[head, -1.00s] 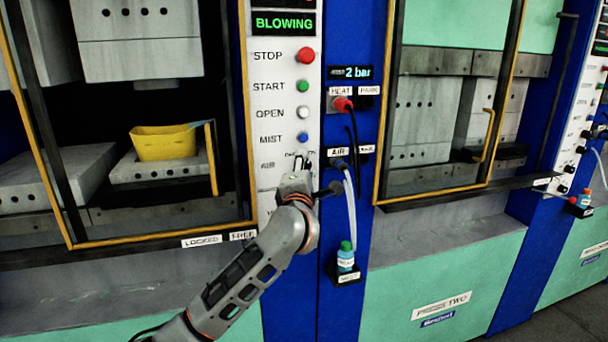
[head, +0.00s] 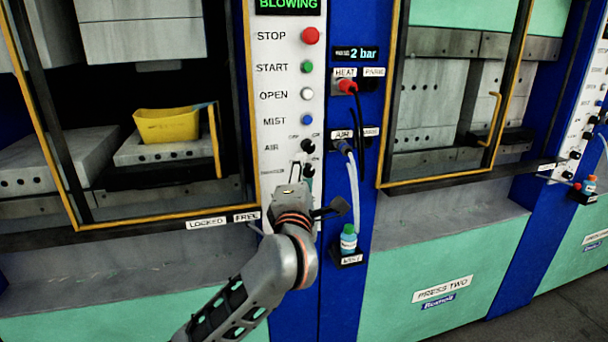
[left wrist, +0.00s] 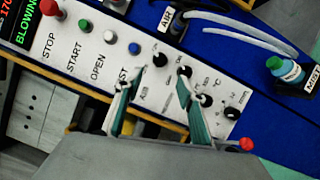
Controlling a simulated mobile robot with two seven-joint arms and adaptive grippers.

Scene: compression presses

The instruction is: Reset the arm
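My left gripper (head: 297,172) is in front of the lower part of the white control panel (head: 277,110), below the AIR knob (head: 308,146). In the left wrist view my left gripper (left wrist: 157,82) has its two teal-padded fingers spread, with nothing between them. Its fingertips point at the panel's rows of black knobs, and I cannot tell if they touch it. My left arm (head: 265,275) comes up from the bottom of the head view. My right gripper is not in view.
The left press's yellow-framed door (head: 44,120) stands beside the panel, with a yellow container (head: 167,126) inside. A red plug (head: 347,86) with a black cable, a pale hose (head: 354,190) and a green-capped mist bottle (head: 348,241) are to the right. The display reads BLOWING.

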